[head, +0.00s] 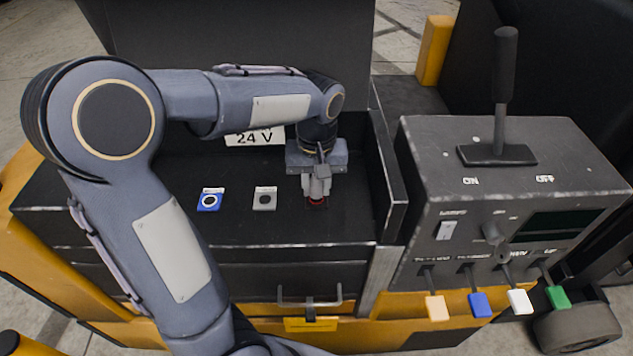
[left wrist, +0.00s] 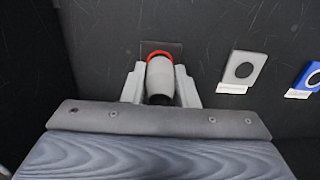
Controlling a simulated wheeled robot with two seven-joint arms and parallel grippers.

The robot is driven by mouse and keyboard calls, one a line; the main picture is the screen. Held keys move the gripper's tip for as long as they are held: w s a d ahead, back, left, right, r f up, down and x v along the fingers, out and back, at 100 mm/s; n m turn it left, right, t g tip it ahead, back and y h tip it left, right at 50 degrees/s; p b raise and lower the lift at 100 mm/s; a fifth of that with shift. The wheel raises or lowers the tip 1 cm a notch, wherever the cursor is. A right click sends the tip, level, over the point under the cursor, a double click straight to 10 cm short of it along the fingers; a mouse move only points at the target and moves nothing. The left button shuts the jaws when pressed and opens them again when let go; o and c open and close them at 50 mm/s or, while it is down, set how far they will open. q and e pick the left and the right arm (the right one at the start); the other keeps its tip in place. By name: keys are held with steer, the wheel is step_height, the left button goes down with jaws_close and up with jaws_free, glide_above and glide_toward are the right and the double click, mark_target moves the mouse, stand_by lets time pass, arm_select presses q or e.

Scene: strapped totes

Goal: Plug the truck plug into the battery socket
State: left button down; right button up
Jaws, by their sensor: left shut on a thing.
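My left gripper (head: 316,193) points down at the black surface of the truck's recess, right of the grey label. In the left wrist view its two pale fingers (left wrist: 160,80) are shut on a grey, rounded plug (left wrist: 160,74), one finger on each side. A red-orange ring (left wrist: 157,54) shows at the plug's far end, over a dark square plate (left wrist: 174,47). The contact between plug and socket is hidden, so I cannot tell how deep the plug sits. My right gripper is out of view.
A blue label (head: 209,199) and a grey label (head: 265,198) lie left of the gripper. A "24 V" sign (head: 254,137) is behind. A raised side wall (head: 391,190) and a control console (head: 510,185) with levers stand to the right. A drawer handle (head: 310,301) is in front.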

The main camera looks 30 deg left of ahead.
arm_select(q)
steer(key=shift+f+b, duration=0.45)
steer(key=shift+f, duration=0.15)
steer(key=c, duration=1.1)
jaws_free()
steer(key=shift+o, duration=0.2)
step_height(320, 180, up, 8)
steer(key=shift+f, duration=0.1)
